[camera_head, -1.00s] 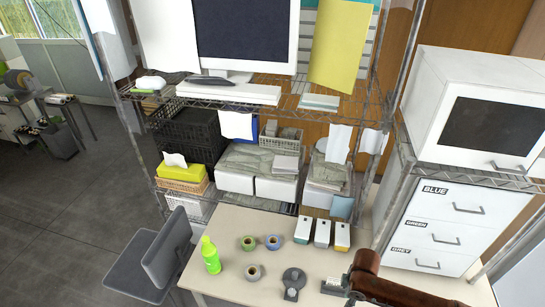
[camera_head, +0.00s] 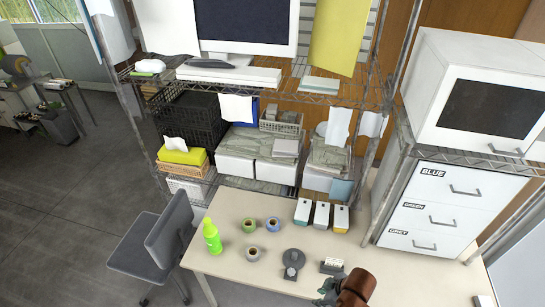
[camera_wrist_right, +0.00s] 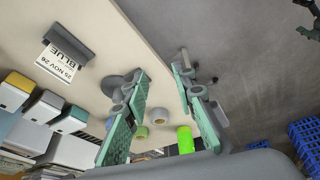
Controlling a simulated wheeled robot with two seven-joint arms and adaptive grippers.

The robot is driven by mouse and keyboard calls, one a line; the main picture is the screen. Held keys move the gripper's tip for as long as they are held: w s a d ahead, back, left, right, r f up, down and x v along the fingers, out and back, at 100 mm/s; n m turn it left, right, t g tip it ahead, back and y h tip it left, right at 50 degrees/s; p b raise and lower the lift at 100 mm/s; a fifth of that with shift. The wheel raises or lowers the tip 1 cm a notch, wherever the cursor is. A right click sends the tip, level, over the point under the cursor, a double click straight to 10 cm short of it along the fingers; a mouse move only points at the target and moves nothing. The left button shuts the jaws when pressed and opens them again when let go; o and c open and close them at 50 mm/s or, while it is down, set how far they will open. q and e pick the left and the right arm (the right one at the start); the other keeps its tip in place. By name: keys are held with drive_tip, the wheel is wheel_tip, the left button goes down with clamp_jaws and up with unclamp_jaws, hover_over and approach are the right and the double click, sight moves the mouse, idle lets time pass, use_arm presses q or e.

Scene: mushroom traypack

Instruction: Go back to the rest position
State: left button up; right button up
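My right gripper (camera_head: 328,292) shows at the bottom edge of the head view, partly hidden by my brown wrist link. In the right wrist view its two green-padded fingers (camera_wrist_right: 160,75) stand wide apart with nothing between them. The beige table (camera_head: 230,272) lies around and beyond it. A small stand with a white label (camera_head: 333,265) is on the table just behind the gripper. In the wrist view the label (camera_wrist_right: 62,58) reads BLUE and 25 NOV 26.
The table bears a green bottle (camera_head: 212,236), several tape rolls (camera_head: 272,224), a grey round device (camera_head: 293,260) and three small boxes (camera_head: 321,214). A white drawer cabinet (camera_head: 405,215) stands right. A grey chair (camera_head: 170,240) stands left. The table's front left is clear.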

drive_tip(key=s+d+m+t+h, duration=0.1)
drive_tip(key=s+d+m+h, duration=0.3)
drive_tip(key=s+d+m, duration=1.05)
wheel_tip(320, 180, down, 32)
drive_tip(key=s+d+n+g+b, duration=0.1)
drive_tip(key=s+d+n+b, duration=0.1)
drive_tip(key=d+n+b, duration=0.15)
use_arm(q)
wheel_tip(320, 180, down, 8)
drive_tip(key=b, duration=0.5)
drive_tip(key=shift+s+f, duration=0.25)
drive_tip(key=shift+s, duration=0.15)
use_arm(e)
drive_tip(key=s+a+f+g, duration=0.1)
drive_tip(key=s+f, duration=1.9)
drive_tip(key=f, duration=0.4)
drive_tip(key=shift+f+n+g+y, duration=0.15)
drive_tip(key=shift+n+g+y, duration=0.15)
use_arm(q)
drive_tip(key=shift+c, duration=0.4)
use_arm(e)
drive_tip(key=shift+s, duration=0.1)
